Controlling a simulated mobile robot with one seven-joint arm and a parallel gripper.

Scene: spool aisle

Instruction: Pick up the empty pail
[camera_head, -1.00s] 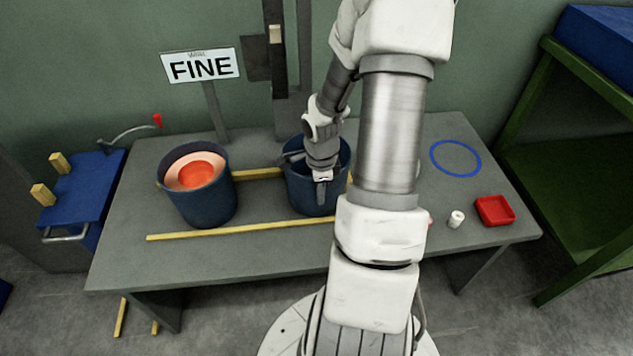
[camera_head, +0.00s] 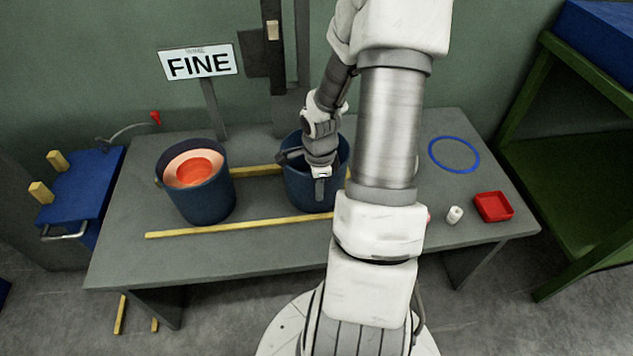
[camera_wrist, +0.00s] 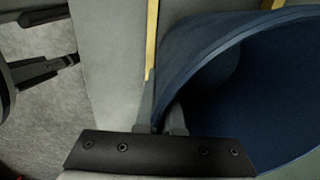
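Two dark blue pails stand on a grey table. The left pail (camera_head: 205,205) holds something pink and orange-red. The right pail (camera_head: 300,190) looks dark and empty inside where it shows; my arm hides part of it. My gripper (camera_head: 320,190) points down at this pail's front wall. In the wrist view the empty pail (camera_wrist: 255,85) fills the right side. There the two fingers of my gripper (camera_wrist: 161,118) are close together, one outside the wall and one inside, with the rim between them. The pail looks upright; I cannot tell any gap beneath it.
Yellow strips (camera_head: 235,228) run along the table before and behind the pails. A FINE sign (camera_head: 201,63) stands behind. To the right are a blue ring (camera_head: 454,172), a white cylinder (camera_head: 454,215) and a red tray (camera_head: 493,220). A blue cart (camera_head: 82,185) and green shelf (camera_head: 560,180) flank the table.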

